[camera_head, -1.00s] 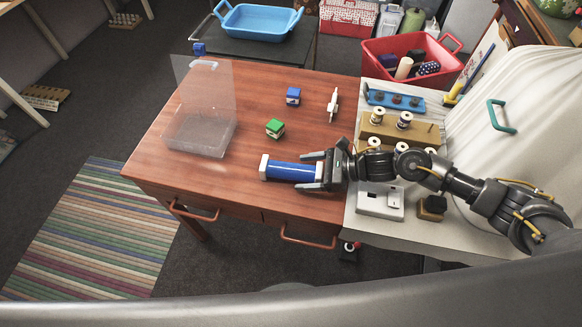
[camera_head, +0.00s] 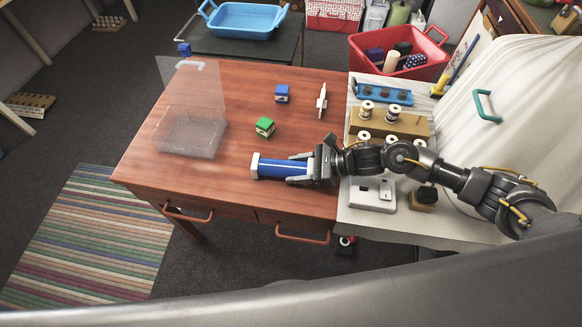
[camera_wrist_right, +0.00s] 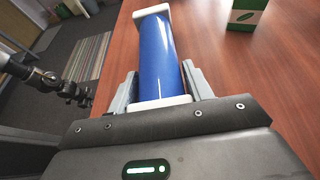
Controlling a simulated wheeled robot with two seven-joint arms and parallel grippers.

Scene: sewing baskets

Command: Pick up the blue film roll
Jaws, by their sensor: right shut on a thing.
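The blue film roll (camera_head: 283,168) has white ends and lies on its side near the front edge of the wooden table. My right gripper (camera_head: 308,168) reaches it from the right and is shut on its right end. In the right wrist view the roll (camera_wrist_right: 158,58) lies lengthwise between the two fingers of the right gripper (camera_wrist_right: 158,90), one on each side. I cannot tell whether the roll is lifted off the table. My left gripper is not in view.
A clear box with an open lid (camera_head: 188,133) stands at the table's left. A green box (camera_head: 265,126), a blue box (camera_head: 282,94) and a small white item (camera_head: 322,100) stand behind the roll. Wooden spool racks (camera_head: 389,122) and a white device (camera_head: 373,195) fill the cloth-covered right side.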

